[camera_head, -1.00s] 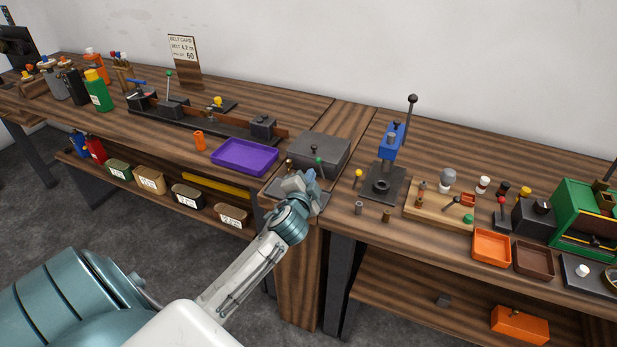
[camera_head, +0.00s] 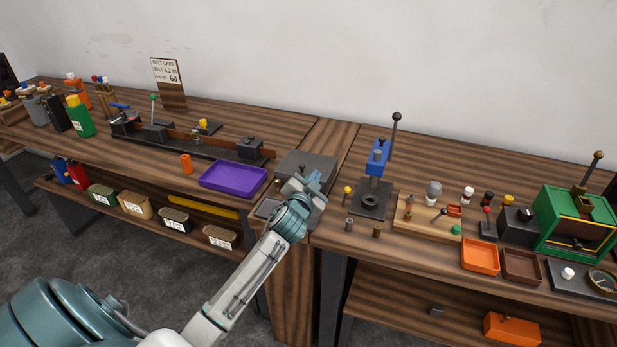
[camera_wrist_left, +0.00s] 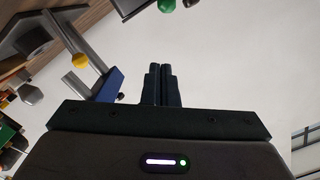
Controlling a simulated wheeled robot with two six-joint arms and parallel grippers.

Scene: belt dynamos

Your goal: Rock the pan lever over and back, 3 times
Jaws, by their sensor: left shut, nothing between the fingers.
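My left gripper (camera_head: 310,178) is shut and empty over the dark plate (camera_head: 268,207) in front of the grey box (camera_head: 308,163), near the seam of the benches. I cannot pick out the pan lever for sure in the head view now; a short green-knobbed lever seen there earlier is hidden by the gripper. In the left wrist view the closed fingers (camera_wrist_left: 163,84) point up the picture, and a green knob (camera_wrist_left: 167,5) shows beyond them at the top edge, apart from them. My right gripper is not in view.
The blue press (camera_head: 377,160) with a tall black-knobbed lever stands to the right. A purple tray (camera_head: 234,180) lies to the left, with the long belt rig behind it. A wooden board (camera_head: 428,218), an orange tray (camera_head: 480,255) and a green machine (camera_head: 575,220) are farther right.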

